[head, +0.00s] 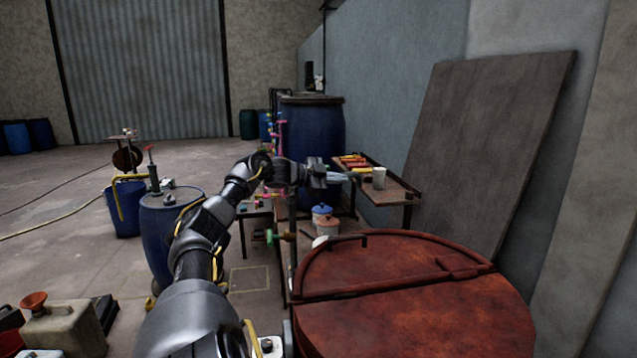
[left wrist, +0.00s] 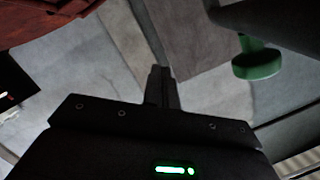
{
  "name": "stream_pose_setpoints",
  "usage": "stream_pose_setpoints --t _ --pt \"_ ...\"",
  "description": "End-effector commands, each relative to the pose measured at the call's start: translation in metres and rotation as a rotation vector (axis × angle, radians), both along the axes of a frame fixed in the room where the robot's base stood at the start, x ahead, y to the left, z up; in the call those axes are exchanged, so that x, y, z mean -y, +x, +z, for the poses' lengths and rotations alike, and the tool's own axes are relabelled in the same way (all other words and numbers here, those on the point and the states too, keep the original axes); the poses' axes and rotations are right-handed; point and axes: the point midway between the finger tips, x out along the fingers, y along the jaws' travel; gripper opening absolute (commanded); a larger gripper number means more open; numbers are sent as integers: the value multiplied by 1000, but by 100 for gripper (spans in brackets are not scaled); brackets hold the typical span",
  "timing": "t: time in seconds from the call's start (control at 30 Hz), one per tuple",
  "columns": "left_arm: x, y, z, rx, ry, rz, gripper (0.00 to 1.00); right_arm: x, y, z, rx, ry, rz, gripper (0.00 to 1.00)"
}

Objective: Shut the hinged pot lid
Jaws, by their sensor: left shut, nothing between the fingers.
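A large round red-brown pot (head: 415,325) stands at the lower right in the head view. Its lid (head: 390,262) lies flat across the top, with a straight bar across the middle and a dark bent handle at the far left rim. I see no open gap under it. Part of the red-brown pot also shows at the upper left of the left wrist view (left wrist: 40,22). My left gripper (head: 346,177) is shut and empty, beyond the pot and apart from it, its fingers pointing right. Its fingers show in the left wrist view (left wrist: 160,88). My right gripper is not in view.
A side table (head: 400,190) with a white cup (head: 379,178) stands behind my left gripper. Blue barrels (head: 165,235) stand left of my arm. A green knob (left wrist: 257,62) shows in the left wrist view. A large board (head: 485,150) leans on the right wall.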

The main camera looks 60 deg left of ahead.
Motion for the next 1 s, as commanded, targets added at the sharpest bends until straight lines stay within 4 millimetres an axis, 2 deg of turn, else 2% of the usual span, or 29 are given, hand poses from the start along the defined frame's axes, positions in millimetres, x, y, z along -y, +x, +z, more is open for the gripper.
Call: stream_pose_setpoints --t 0.03,0.2,0.33,0.57,1.0 --pt "-3 -6 -6 1 0 3 0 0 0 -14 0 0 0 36" --pt "-11 -31 2 2 1 4 0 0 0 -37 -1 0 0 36" --pt "-15 -48 9 3 0 4 0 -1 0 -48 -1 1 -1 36" --pt "-19 -62 15 1 0 0 0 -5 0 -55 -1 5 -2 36" --pt "-19 -63 17 0 0 0 0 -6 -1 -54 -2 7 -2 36"
